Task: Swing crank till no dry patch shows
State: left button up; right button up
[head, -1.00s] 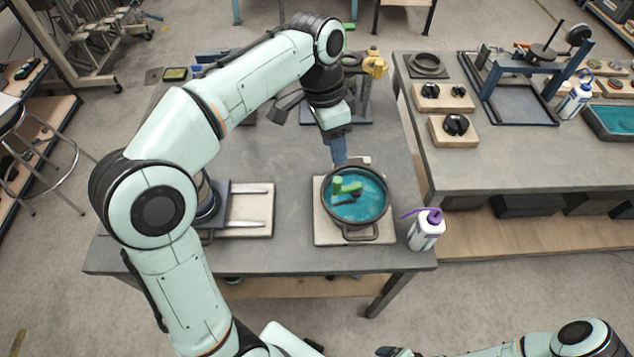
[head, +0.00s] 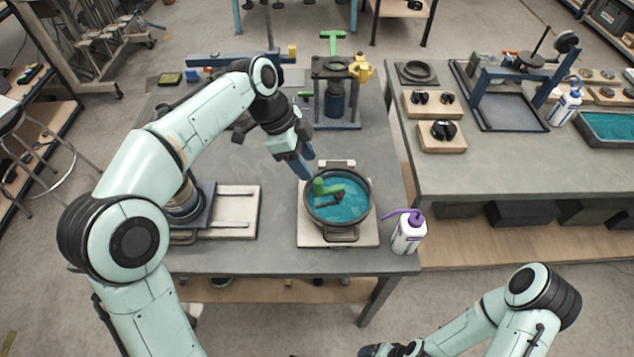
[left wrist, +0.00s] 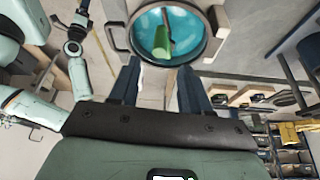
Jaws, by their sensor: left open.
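A round dark pan (head: 311,211) holds teal liquid (head: 352,206) and sits on a pale square base. A crank with a green grip (head: 322,188) and a reddish-brown arm stands in the pan; the grip lies left of centre. The left wrist view shows the green grip (left wrist: 163,44) inside the pan (left wrist: 206,14). My left gripper (head: 306,166) is open and empty, just behind and left of the pan rim. Its two fingers (left wrist: 160,84) are apart, with the crank beyond them. My right gripper (head: 388,350) shows partly at the bottom edge; its jaws are unclear.
A white bottle with a purple spout (head: 409,233) stands close to the pan's right. A plate with rails (head: 236,212) lies at left. Behind stands a press-like frame with a green T-handle (head: 333,42). A second bench (head: 490,160) is at right.

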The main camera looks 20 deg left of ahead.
aim_at(318, 180)
pick_arm(q)
jog(key=x, duration=0.8)
jog(key=shift+b, duration=0.4)
grip_shut()
